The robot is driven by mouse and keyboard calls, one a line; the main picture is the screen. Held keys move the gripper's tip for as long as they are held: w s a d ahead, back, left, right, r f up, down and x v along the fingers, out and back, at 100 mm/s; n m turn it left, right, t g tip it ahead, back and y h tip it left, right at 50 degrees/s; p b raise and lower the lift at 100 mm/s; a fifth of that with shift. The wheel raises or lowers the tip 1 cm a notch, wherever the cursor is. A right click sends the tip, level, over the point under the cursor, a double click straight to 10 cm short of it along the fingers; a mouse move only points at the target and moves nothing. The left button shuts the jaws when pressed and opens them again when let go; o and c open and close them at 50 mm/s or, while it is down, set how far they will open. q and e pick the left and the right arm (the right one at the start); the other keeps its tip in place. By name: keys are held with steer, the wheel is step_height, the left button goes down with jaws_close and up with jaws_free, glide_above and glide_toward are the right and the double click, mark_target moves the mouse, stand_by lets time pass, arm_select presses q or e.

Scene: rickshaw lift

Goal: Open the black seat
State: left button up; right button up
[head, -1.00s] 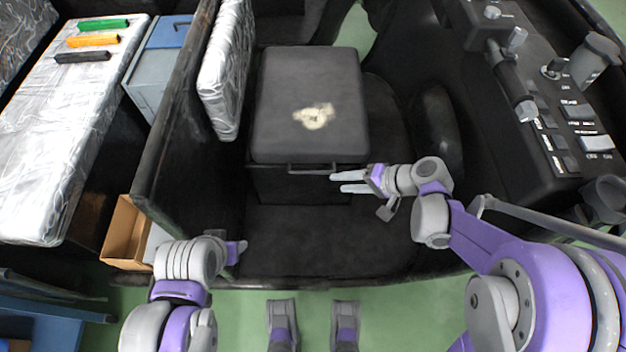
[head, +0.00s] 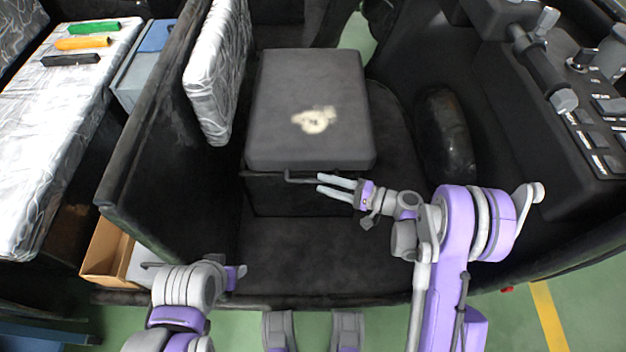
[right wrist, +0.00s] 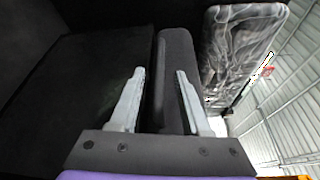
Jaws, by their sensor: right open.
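The black seat (head: 312,95) is a closed, cushioned lid with a pale worn patch on top. A thin dark handle (head: 300,179) runs along its front edge. My right gripper (head: 325,184) is open, its pale fingers pointing left at the right end of the handle; whether they touch it I cannot tell. In the right wrist view, the seat cushion's edge (right wrist: 175,80) shows between and beyond the open fingers (right wrist: 160,100). My left gripper (head: 238,274) is at lower left, well below and left of the seat; its jaw state is not clear.
A silver-patterned backrest (head: 218,72) stands left of the seat. A silver bench (head: 60,120) with green, orange and black bars is at far left, beside an open cardboard box (head: 105,255). A control console (head: 545,110) is at right. The floor before the seat is clear.

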mark_target(313, 179)
steer(key=shift+x, duration=2.25)
steer(key=shift+d, duration=0.1)
steer(key=shift+c, duration=0.3)
jaws_close()
